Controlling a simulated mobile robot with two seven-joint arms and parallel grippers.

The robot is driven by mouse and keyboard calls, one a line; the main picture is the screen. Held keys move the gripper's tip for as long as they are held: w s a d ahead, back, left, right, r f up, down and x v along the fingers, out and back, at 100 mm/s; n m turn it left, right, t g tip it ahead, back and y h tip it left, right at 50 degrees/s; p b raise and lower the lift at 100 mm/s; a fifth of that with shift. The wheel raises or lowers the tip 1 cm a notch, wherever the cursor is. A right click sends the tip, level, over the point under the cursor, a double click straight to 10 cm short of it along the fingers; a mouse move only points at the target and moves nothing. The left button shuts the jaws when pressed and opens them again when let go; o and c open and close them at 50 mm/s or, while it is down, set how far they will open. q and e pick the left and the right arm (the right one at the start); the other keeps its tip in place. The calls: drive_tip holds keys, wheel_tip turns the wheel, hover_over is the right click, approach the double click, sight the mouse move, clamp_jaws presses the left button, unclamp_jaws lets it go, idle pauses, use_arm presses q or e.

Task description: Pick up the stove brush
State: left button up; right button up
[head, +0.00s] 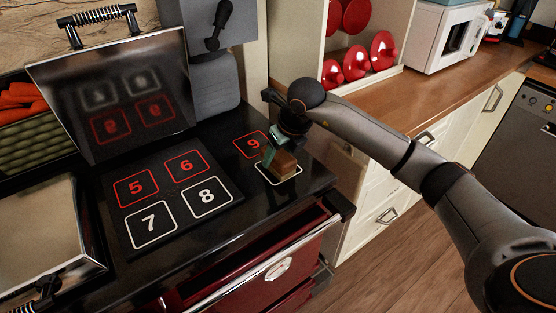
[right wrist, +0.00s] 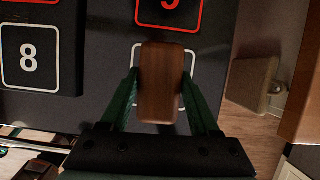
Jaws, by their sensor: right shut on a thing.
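The stove brush shows in the head view as a small brown wooden block (head: 283,164) at the right end of the black stove top. It is over the white-outlined square in front of the red 9. In the right wrist view the brown wooden block (right wrist: 160,82) lies between the two green fingers. My right gripper (head: 273,154) comes down on it from above and is shut on it. I cannot tell whether the brush touches the stove top. Its underside and any bristles are hidden. My left gripper is not in view.
The black stove top (head: 215,150) has numbered squares. A raised lid (head: 115,95) stands behind it at the left. A wooden counter (head: 375,100) with a white microwave (head: 447,38) and red dishes (head: 383,52) lies to the right. A dark red oven drawer (head: 250,262) is below.

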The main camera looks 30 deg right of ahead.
sight(278, 152)
drive_tip(key=c, duration=0.8)
drive_tip(key=shift+r, duration=0.1)
drive_tip(key=shift+r, duration=0.35)
wheel_tip(278, 152, up, 3)
drive_tip(key=shift+f, duration=0.2)
drive_tip(key=shift+s+a+r+b, duration=0.3)
drive_tip(key=shift+s+a+r, duration=0.8)
drive_tip(key=shift+s+r, duration=0.75)
drive_tip(key=shift+s+a+r+b, duration=0.3)
drive_tip(key=shift+s+a+r, duration=1)
drive_tip(key=shift+s, duration=1)
drive_tip(key=shift+s+a+r+b, duration=0.3)
drive_tip(key=shift+s+a+r, duration=0.6)
drive_tip(key=shift+s+r, duration=1.05)
drive_tip(key=shift+s+f, duration=0.1)
